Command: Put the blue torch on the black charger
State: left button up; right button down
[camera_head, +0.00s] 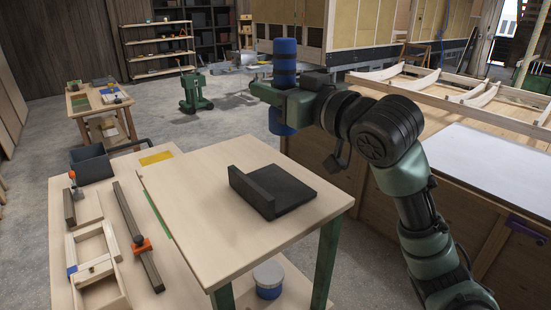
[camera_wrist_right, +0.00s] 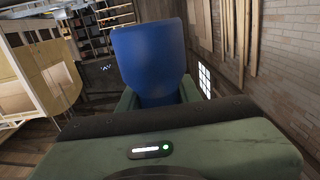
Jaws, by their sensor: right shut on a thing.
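The blue torch (camera_head: 285,50) stands roughly upright in my right gripper (camera_head: 279,94), above and behind the small table's right side. Its lower end shows below the jaws. The torch also fills the middle of the right wrist view (camera_wrist_right: 150,58), between the green fingers. My right gripper is shut on it. The black charger (camera_head: 294,188), a flat plate with a raised back wall along its left side, lies on the small wooden table (camera_head: 200,185). The torch is apart from the charger, higher and farther away. My left gripper is not in view.
A lower bench at left holds a wooden frame (camera_head: 98,262), a bar clamp (camera_head: 138,236) and a dark bin (camera_head: 91,164). A tin with a blue band (camera_head: 268,279) sits under the small table. A large workbench (camera_head: 485,170) stands at right. The tabletop around the charger is clear.

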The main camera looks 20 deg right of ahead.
jog(key=shift+f+p, duration=0.3)
jog(key=shift+f, duration=6.5)
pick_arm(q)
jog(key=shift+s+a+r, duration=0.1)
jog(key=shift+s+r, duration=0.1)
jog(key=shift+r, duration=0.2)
pick_arm(e)
jog(key=shift+f, duration=0.15)
jog(key=c, duration=1)
grip_release()
jog(key=shift+c, duration=0.2)
jog(key=shift+o, duration=0.4)
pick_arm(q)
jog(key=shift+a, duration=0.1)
pick_arm(e)
jog(key=shift+s, duration=0.1)
